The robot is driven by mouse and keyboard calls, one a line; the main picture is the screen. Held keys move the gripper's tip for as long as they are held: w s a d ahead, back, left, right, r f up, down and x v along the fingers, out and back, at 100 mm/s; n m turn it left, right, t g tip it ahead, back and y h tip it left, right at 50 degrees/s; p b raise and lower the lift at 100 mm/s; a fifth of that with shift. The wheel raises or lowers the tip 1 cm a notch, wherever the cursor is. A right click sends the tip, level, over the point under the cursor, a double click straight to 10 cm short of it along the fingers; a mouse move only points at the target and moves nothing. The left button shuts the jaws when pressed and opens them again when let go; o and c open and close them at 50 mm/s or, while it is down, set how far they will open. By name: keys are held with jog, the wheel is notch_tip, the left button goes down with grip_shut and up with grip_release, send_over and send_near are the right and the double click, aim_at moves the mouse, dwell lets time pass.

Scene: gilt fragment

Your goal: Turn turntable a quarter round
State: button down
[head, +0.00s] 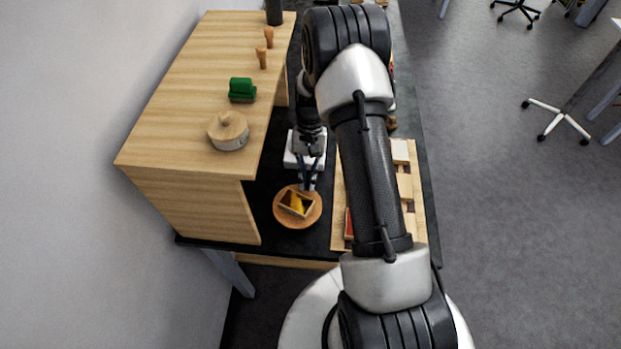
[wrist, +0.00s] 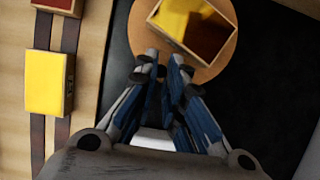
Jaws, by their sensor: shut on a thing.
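The turntable (head: 281,216) is a round wooden disc on the dark surface in the head view. It carries a small square open box (head: 286,211) with a yellow piece in it. The turntable (wrist: 139,22) and the box (wrist: 165,34) also show at the top of the wrist view. My gripper (head: 307,186) is at the turntable's far edge. In the wrist view my gripper (wrist: 165,64) has its fingertips close together at the rim, shut on the turntable's edge. The exact contact is hidden by the fingertips.
A wooden shelf unit (head: 205,85) stands close on the left, with a lidded pot (head: 228,132) and a green object (head: 242,90) on top. A wooden rack (head: 338,215) lies right of the turntable; a yellow block (wrist: 45,84) sits on it in the wrist view.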

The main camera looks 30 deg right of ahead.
jog(key=shift+w+a+n, duration=0.2)
jog(key=shift+a+n, duration=0.05)
jog(key=shift+n, duration=0.15)
jog(key=shift+n+h, duration=0.3)
jog(key=c, duration=1.9)
grip_release()
jog(key=shift+a, duration=0.1)
jog(key=v, duration=1.2)
jog(key=shift+w, duration=0.15)
